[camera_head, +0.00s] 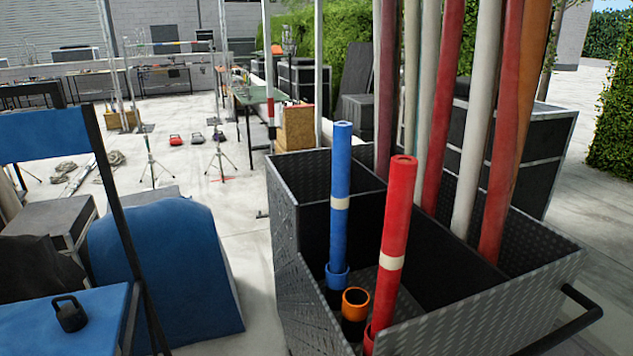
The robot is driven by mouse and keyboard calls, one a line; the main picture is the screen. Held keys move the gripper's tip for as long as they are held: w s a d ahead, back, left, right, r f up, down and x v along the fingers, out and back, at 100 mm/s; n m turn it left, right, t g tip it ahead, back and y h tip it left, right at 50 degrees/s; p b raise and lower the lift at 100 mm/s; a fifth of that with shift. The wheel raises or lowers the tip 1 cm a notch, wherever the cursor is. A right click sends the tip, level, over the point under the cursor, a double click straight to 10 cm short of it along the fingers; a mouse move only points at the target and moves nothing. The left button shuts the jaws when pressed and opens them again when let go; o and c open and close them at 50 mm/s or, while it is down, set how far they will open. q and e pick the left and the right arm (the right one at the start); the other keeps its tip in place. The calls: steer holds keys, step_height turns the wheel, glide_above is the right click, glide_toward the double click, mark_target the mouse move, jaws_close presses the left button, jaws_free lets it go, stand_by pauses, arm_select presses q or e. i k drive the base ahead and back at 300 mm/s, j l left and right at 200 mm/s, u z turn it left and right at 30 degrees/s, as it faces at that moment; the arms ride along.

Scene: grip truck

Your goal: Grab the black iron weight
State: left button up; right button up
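A dark metal cart (310,290) with compartments fills the lower right, holding a blue tube (340,190), a red tube (393,235) and several tall rolls. A blue-covered block (165,265) stands behind the table. A dark post (125,215) rises beside it. Open concrete floor lies beyond.

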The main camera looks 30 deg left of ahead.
mark_target(71, 315)
steer(key=u, duration=2.5)
